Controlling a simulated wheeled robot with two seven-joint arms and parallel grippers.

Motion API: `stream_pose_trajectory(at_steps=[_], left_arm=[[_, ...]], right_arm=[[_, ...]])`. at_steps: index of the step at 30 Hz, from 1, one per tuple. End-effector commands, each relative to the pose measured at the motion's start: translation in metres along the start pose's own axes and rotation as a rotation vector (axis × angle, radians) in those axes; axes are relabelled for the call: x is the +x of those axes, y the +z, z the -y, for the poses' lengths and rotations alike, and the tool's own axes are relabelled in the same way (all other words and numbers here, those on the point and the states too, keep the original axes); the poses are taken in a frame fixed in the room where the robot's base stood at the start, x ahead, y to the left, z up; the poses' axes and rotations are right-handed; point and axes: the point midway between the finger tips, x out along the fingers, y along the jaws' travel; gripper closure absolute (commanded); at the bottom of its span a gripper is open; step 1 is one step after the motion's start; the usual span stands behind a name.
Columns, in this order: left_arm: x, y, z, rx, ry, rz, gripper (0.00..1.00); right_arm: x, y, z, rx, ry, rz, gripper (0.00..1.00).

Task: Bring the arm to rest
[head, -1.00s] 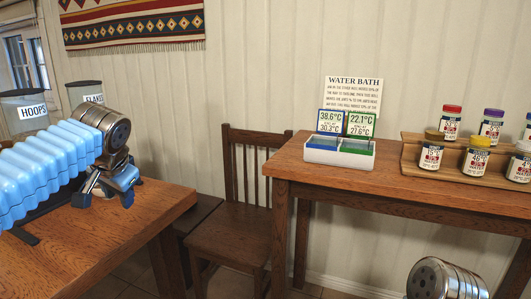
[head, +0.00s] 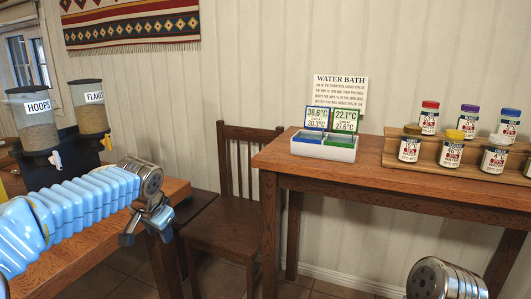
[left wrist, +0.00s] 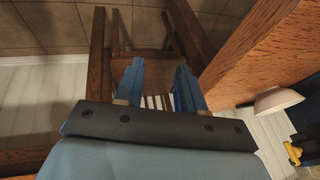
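My left arm comes in from the left in the head view, with blue ribbed links ending in a metal wrist. Its left gripper (head: 147,237) hangs past the right edge of the left table (head: 178,188), in front of the chair side. In the left wrist view the two blue fingers of the left gripper (left wrist: 160,72) stand apart with nothing between them, so it is open and empty. A metal end of my other arm shows at the bottom right of the head view; its gripper is out of view.
A wooden chair (head: 225,235) stands between the tables. The right table (head: 385,180) carries a white water bath tray (head: 322,152) and a stepped rack (head: 440,160) of several jars. Two cereal dispensers, hoops (head: 40,136) and flakes (head: 92,122), stand on the left table.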

Motion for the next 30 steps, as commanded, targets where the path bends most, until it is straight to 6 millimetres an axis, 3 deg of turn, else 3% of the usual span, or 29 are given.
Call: stream_pose_trajectory(at_steps=[5,8,12,15,19,21,24,27,30], left_arm=[[0.076,0.012,-0.054,0.003,0.131,0.015,0.61],[0.131,0.032,-0.103,-0.021,0.241,0.03,0.61],[0.205,0.087,-0.186,-0.125,0.409,0.072,0.61],[0.243,0.141,-0.245,-0.242,0.502,0.12,0.61],[0.267,0.218,-0.305,-0.414,0.559,0.198,0.61],[0.27,0.254,-0.326,-0.492,0.56,0.238,0.61],[0.269,0.291,-0.344,-0.569,0.546,0.279,0.61],[0.267,0.31,-0.352,-0.609,0.532,0.302,0.61],[0.266,0.315,-0.353,-0.622,0.525,0.306,0.61]], right_arm=[[0.0,0.0,0.0,0.0,0.0,0.0,1.0],[0.0,0.0,0.0,0.0,0.0,0.0,1.0],[0.0,0.0,0.0,0.0,0.0,0.0,1.0],[0.0,0.0,0.0,0.0,0.0,0.0,1.0],[0.0,0.0,0.0,0.0,0.0,0.0,1.0],[0.0,0.0,0.0,0.0,0.0,0.0,1.0],[0.0,0.0,0.0,0.0,0.0,0.0,1.0],[0.0,0.0,0.0,0.0,0.0,0.0,1.0],[0.0,0.0,0.0,0.0,0.0,0.0,1.0]])
